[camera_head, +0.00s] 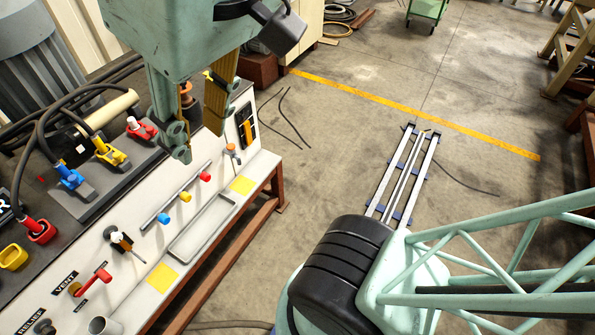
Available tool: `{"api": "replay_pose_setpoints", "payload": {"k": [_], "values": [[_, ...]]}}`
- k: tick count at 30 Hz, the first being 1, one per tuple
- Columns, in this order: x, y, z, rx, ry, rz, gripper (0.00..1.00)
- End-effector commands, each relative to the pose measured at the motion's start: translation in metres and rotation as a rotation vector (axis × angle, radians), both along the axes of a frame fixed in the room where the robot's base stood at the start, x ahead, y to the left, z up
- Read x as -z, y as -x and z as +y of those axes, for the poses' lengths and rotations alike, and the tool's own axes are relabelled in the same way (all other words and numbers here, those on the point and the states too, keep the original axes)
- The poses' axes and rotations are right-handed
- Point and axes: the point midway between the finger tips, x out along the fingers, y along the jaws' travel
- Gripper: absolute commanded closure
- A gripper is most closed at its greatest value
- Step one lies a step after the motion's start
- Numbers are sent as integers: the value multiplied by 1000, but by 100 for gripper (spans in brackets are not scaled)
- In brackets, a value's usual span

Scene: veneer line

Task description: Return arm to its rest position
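My gripper (197,141) hangs from the top of the view at the left, its teal body over the far part of the control bench (135,208). Its two fingers point down and stand apart, with a gap between them. I see nothing held in the gap; an orange-brown knob shows behind it. The fingertips appear over the bench's panel, near the red hose coupling (142,129). I cannot tell their height above it.
The bench carries yellow (113,152) and blue (72,180) couplings, a red-handled valve (96,281), a shallow tray (203,227) and black hoses. A black switch plate (246,126) is right of the fingers. Open floor (330,135) lies right of the bench, crossed by a yellow line (420,117).

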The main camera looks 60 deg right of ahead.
Motion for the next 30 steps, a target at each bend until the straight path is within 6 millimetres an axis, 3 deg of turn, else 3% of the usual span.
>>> {"api": "replay_pose_setpoints", "payload": {"k": [1,3,21,30], "values": [[23,7,0,15,-9,22,72],[31,7,0,15,-9,22,72],[100,8,0,17,-10,22,72],[120,8,0,17,-11,22,72]]}}
